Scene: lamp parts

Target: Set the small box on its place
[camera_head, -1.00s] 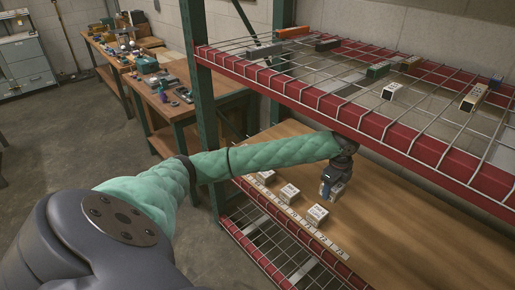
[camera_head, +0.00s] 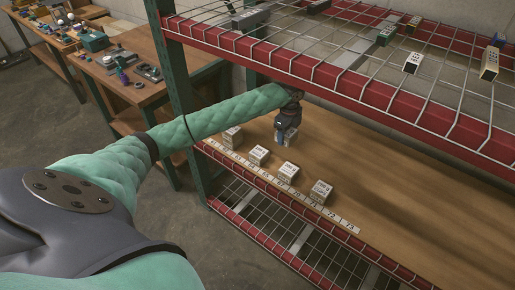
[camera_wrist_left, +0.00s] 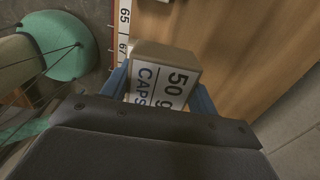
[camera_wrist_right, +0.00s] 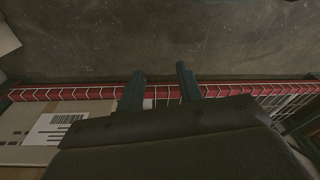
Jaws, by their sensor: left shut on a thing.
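My left gripper (camera_head: 284,140) is shut on a small box (camera_wrist_left: 165,72), a pale carton whose white label reads "50 g CAPS" in the left wrist view. The blue fingers grip it on two sides. In the head view the held box is mostly hidden by the gripper, which is above the wooden shelf board (camera_head: 370,200), behind a row of similar small boxes: one (camera_head: 232,137), another (camera_head: 258,155), a third (camera_head: 287,172) and one on the right (camera_head: 320,192). A numbered strip (camera_head: 340,220) runs along the board's front edge. My right gripper (camera_wrist_right: 160,88) is open and empty.
The upper wire shelf with a red beam (camera_head: 330,84) is above the left gripper and carries several blocks. A green post (camera_head: 170,70) stands at left. The board to the right of the row is clear. A carton with a barcode (camera_wrist_right: 55,128) is beside the right gripper.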

